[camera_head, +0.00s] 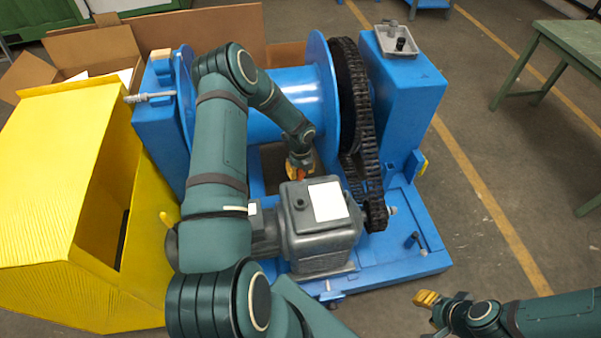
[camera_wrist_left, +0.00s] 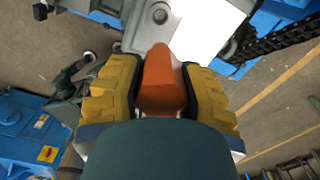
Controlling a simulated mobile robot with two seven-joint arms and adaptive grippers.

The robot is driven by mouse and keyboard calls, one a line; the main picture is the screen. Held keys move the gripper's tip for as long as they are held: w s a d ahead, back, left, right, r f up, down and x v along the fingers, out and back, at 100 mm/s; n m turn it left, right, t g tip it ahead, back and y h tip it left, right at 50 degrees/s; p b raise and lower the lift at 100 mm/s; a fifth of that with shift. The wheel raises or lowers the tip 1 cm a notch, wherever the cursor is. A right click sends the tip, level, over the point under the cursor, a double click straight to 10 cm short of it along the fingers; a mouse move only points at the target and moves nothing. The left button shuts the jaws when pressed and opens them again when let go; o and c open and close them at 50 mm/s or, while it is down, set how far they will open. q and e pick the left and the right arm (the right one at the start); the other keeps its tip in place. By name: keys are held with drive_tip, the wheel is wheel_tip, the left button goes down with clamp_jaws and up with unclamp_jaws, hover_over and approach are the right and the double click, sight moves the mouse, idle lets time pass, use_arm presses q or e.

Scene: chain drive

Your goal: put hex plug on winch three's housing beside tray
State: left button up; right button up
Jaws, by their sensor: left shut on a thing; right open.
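The blue winch fills the middle, with its drum, a black chain and a tall blue housing (camera_head: 408,95) at the right. A grey tray (camera_head: 384,48) sits on the housing's top. Small dark pieces (camera_head: 401,44) stand in it; I cannot tell whether one is the hex plug. My left gripper (camera_head: 299,174) is low between the drum and the grey motor (camera_head: 322,250). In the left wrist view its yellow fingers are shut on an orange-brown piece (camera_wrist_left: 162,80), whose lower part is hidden. My right gripper (camera_head: 432,305) is open and empty above the floor at the lower right.
A yellow box-like housing (camera_head: 50,190) stands at the left. Open cardboard boxes (camera_head: 215,28) lie behind the winch. A green table (camera_head: 575,45) is at the far right. The floor between it and the winch is clear.

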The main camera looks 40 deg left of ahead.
use_arm(q)
drive_tip(key=shift+r, duration=0.3)
use_arm(e)
drive_tip(key=shift+r, duration=0.2)
use_arm(q)
drive_tip(key=s+d+b, duration=1)
drive_tip(key=s+d, duration=0.1)
drive_tip(key=s, duration=0.2)
drive_tip(key=shift+s+d, duration=0.3)
drive_tip(key=shift+s, duration=0.1)
use_arm(e)
wheel_tip(320, 180, down, 10)
drive_tip(key=shift+f, duration=0.25)
